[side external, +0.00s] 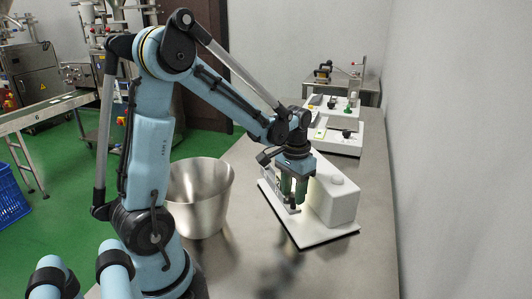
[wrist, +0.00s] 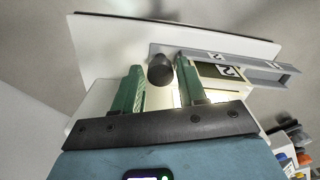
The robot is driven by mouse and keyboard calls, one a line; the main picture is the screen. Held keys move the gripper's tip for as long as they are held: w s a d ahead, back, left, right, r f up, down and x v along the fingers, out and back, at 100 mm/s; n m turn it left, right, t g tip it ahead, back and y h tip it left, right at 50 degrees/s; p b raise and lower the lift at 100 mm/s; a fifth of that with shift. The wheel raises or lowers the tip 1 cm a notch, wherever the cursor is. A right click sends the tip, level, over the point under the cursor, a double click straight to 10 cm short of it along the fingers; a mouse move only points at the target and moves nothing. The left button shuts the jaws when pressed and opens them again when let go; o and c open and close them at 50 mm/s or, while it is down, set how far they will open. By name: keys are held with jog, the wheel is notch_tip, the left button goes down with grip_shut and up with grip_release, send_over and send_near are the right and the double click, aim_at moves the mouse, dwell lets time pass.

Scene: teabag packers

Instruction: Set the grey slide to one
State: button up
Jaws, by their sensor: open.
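The grey slide rail (wrist: 262,70) runs along the white machine's base plate in the wrist view, with small number labels beside it; one reads 2. A dark grey round knob (wrist: 160,72) stands at the rail's left end. My gripper (wrist: 158,66) is open, with one green finger on each side of the knob. I cannot tell whether either finger touches it. In the side view my gripper (side external: 293,197) points down at the front of the white machine (side external: 335,203), low over its base plate (side external: 318,237). It hides most of the slide there.
A steel bucket (side external: 200,195) stands left of the machine on the steel table (side external: 350,270). A second white device (side external: 345,143) with knobs and a green-handled part is behind. A grey wall bounds the right. The front right of the table is clear.

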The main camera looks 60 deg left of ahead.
jog(key=shift+c, duration=0.3)
grip_shut()
jog(key=shift+d, duration=0.1)
jog(key=d, duration=0.9)
jog(key=shift+s+d, duration=0.15)
jog(key=shift+s, duration=0.2)
jog(key=shift+o, duration=0.3)
grip_release()
notch_tip(320, 180, up, 12)
jog(key=shift+s, duration=0.1)
